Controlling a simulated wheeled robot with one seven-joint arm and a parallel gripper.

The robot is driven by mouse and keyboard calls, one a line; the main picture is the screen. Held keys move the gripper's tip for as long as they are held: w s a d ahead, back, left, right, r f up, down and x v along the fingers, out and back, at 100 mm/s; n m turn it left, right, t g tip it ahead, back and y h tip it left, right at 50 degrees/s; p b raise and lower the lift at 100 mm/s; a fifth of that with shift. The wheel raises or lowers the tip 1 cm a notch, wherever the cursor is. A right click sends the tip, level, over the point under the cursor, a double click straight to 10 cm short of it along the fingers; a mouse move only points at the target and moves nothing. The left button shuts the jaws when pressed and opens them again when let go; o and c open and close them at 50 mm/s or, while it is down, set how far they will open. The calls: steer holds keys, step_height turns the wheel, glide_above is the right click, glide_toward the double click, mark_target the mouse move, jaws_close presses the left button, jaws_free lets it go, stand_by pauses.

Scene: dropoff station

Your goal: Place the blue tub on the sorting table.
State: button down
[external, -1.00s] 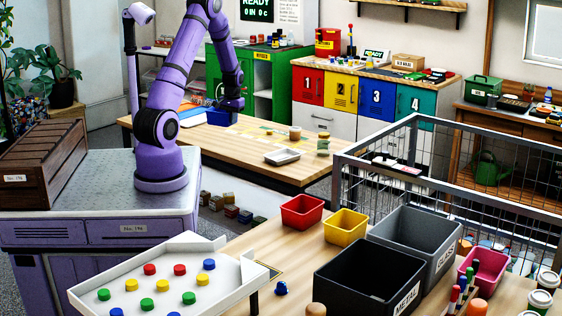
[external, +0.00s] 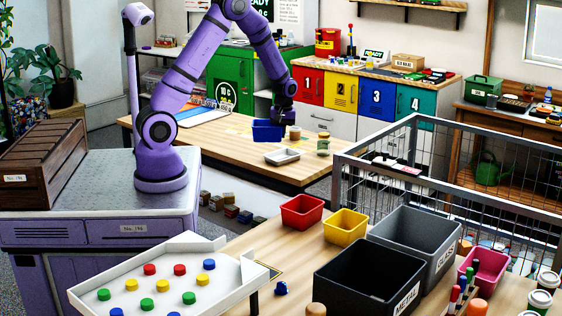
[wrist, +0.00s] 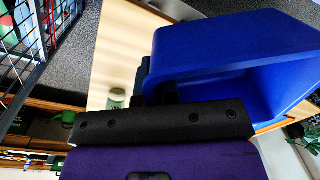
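The blue tub (external: 268,131) is at my gripper (external: 284,113), over the right part of the far wooden table (external: 215,150). In the wrist view the tub (wrist: 225,50) fills the upper right, with its rim at the dark fingers (wrist: 152,88). My gripper appears shut on the tub's wall; the fingertips are partly hidden. The tub looks slightly raised, but its gap to the table is hard to judge. A near wooden table (external: 292,252) stands in front. No label shows which one is the sorting table.
On the far table, a small white tray (external: 282,156) and small jars (external: 323,146) lie close to the tub. The near table bears red (external: 302,211), yellow (external: 345,227), pink (external: 488,268) and dark bins. A wire cage (external: 455,160) stands at right.

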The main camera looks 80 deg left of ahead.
steer(key=w+d+n, duration=0.2)
steer(key=w+d, duration=0.2)
steer(key=d, duration=0.8)
steer(key=n, duration=0.8)
glide_above(283, 236)
steer(key=shift+f, duration=6.45)
steer(key=shift+f, duration=0.15)
steer(key=c, duration=1.6)
jaws_free()
steer(key=shift+o, duration=1.2)
